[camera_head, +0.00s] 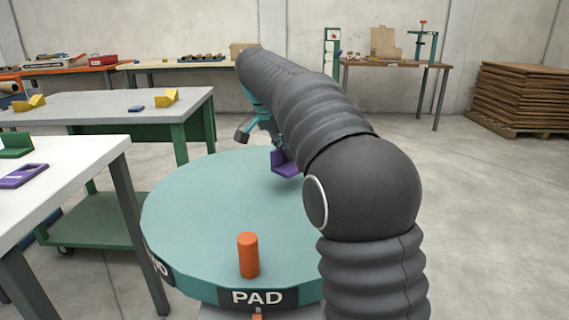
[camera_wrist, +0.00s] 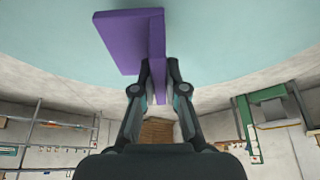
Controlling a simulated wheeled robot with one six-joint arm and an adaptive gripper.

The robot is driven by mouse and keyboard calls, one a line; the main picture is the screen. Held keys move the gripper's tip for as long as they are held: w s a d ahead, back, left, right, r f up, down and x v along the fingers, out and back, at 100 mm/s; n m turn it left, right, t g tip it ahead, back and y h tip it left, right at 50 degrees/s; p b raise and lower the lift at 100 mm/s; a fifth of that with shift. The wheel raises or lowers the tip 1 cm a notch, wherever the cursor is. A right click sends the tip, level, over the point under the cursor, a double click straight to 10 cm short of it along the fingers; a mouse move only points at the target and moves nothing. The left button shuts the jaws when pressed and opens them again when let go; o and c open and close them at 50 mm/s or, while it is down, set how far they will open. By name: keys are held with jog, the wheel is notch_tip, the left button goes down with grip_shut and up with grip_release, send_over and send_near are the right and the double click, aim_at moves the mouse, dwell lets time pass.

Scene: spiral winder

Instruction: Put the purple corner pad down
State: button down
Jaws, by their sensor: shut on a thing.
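The purple corner pad (camera_head: 285,164) is an L-shaped piece with two flat walls. In the wrist view the purple corner pad (camera_wrist: 126,40) is held at one wall between the fingertips of my gripper (camera_wrist: 158,66). In the head view my gripper (camera_head: 270,138) is at the far side of the round teal turntable (camera_head: 200,200), partly hidden by my arm. The pad shows over the turntable top; I cannot tell whether it touches it. An orange cylinder (camera_head: 248,255) stands upright near the turntable's front edge, above a PAD label (camera_head: 257,298).
A white table (camera_head: 80,165) at the left holds a purple piece (camera_head: 22,176) and a green piece (camera_head: 15,145). A grey table (camera_head: 100,107) with yellow pieces stands behind it. Cardboard sheets (camera_head: 520,95) are stacked at the right. Most of the visible turntable top is clear.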

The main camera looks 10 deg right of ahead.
aim_at(285, 162)
jog(key=shift+f+b, duration=0.4)
jog(key=shift+f, duration=1.45)
jog(key=shift+f, duration=0.2)
jog(key=c, duration=1.2)
grip_release()
jog(key=shift+r, duration=0.1)
jog(key=p+v, duration=0.2)
jog(key=v, duration=1)
jog(key=shift+p, duration=0.3)
jog(key=shift+r, duration=0.15)
